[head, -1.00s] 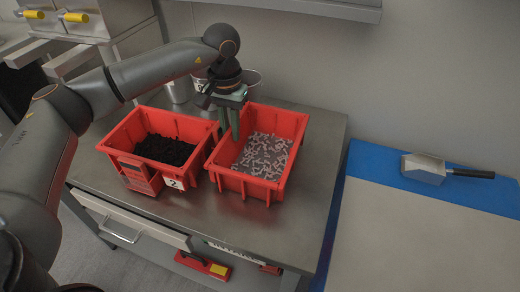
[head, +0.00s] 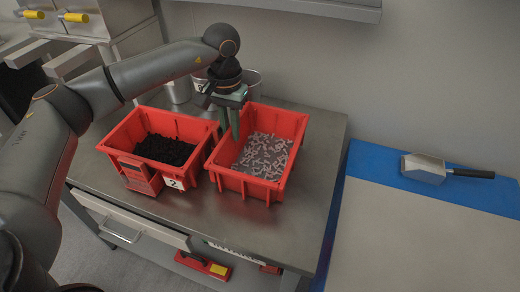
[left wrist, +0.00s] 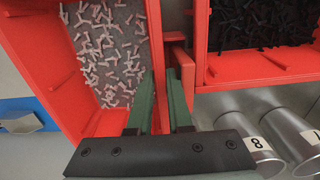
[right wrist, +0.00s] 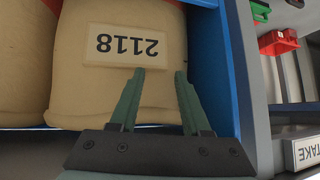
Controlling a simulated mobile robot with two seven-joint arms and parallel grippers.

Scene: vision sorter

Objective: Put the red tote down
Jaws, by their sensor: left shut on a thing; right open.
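The red tote (head: 284,185) with small pale pieces in it is upright at the middle of the steel bench (head: 250,227). My left gripper (head: 233,135) comes down on its left wall, beside a second red tote. In the left wrist view my left fingers (left wrist: 163,90) are on either side of the wall of the red tote (left wrist: 40,75), shut on it. I cannot tell whether its base touches the bench. My right gripper (right wrist: 155,78) is open and empty in the right wrist view, in front of a tan bag (right wrist: 80,60) with a label reading 2118.
Metal buckets (head: 252,80) stand behind. A scoop (head: 425,168) lies on the blue-edged surface (head: 365,160) at the right. The bench front is clear.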

